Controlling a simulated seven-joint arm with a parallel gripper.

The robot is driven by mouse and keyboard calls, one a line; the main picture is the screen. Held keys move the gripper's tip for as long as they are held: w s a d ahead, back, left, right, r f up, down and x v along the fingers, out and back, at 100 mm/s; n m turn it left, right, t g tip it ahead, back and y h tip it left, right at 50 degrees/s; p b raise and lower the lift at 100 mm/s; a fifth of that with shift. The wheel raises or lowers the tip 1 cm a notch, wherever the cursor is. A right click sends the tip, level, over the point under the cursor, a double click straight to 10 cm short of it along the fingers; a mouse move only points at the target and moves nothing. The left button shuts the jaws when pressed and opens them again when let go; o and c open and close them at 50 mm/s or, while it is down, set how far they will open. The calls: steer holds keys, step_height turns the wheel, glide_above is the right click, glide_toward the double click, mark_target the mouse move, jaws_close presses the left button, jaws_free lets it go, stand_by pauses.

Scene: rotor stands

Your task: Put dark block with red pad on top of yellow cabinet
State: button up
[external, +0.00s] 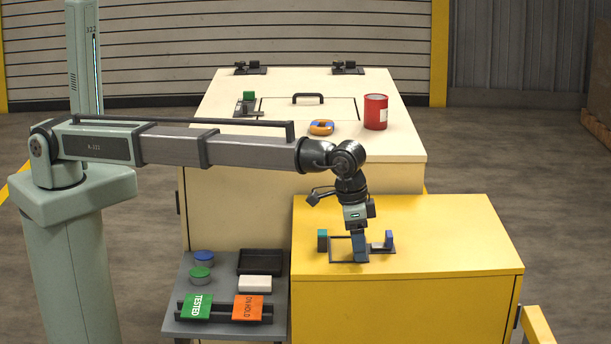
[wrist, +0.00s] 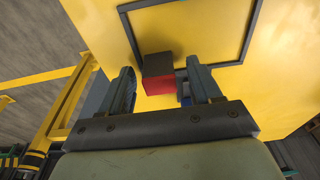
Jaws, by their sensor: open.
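The dark block with the red pad (wrist: 158,68) shows in the wrist view, with its red face toward the gripper's base. My gripper (wrist: 165,82) is open, with one finger on each side of the block and small gaps visible. The block is over the yellow cabinet (wrist: 85,25); whether it touches the top is unclear. In the external view my gripper (external: 359,246) points down low over the top of the yellow cabinet (external: 450,235). I cannot make out the block there.
A thin dark frame (wrist: 250,35) lies on the cabinet top. A teal-topped piece (external: 322,240) and a blue piece (external: 389,240) stand near my gripper. A grey side shelf (external: 180,322) holds small items. A red can (external: 375,112) stands on the cream cabinet (external: 235,135).

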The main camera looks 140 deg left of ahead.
steer(key=shift+r, duration=0.15)
step_height(320, 180, up, 12)
steer(key=s+d, duration=0.1)
steer(key=shift+s+d, duration=0.15)
stand_by(0.3)
